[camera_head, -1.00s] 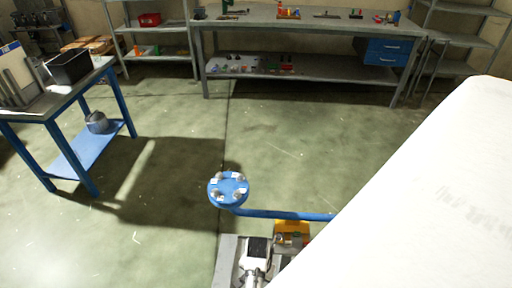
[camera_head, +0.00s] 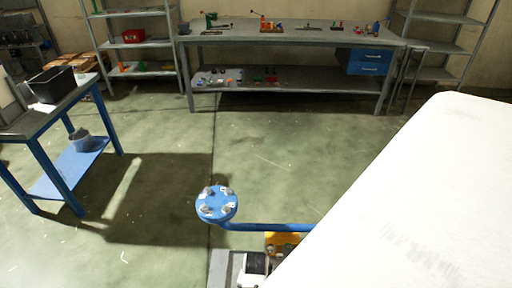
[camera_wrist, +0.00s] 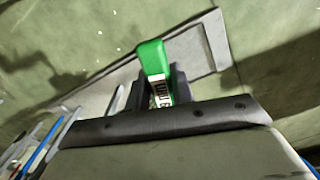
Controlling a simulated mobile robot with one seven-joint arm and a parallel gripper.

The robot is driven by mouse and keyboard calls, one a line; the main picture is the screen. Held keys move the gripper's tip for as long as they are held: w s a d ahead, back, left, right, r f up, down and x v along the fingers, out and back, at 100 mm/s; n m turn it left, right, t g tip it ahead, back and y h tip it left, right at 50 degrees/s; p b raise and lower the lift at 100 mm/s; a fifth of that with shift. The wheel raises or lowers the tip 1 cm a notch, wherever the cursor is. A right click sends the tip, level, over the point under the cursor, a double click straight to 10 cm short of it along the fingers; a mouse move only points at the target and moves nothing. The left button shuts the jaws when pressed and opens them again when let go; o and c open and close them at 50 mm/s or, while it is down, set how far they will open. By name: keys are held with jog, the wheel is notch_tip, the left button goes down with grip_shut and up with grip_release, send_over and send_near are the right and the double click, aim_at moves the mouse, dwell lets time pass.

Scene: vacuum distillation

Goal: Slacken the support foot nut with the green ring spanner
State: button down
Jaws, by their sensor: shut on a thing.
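The green spanner (camera_wrist: 153,58) stands up between the dark jaws of my gripper (camera_wrist: 160,90) in the wrist view. My gripper is shut on it. A white label with dark marks shows on its side. Its far end and ring cannot be made out. My gripper does not show in the head view. I cannot pick out the support foot nut in either view. A grey plate (camera_head: 222,268) lies at the bottom of the head view, with dark, white and yellow parts beside it, partly hidden by a large white surface.
A blue round flange (camera_head: 216,204) with several bolts sits on a blue pipe (camera_head: 265,227). A blue-legged table (camera_head: 55,115) with a black bin (camera_head: 51,84) stands at left. A long workbench (camera_head: 250,38) and shelves line the back. Open green floor lies between.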

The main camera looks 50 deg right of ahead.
jog(key=shift+r, duration=3.85)
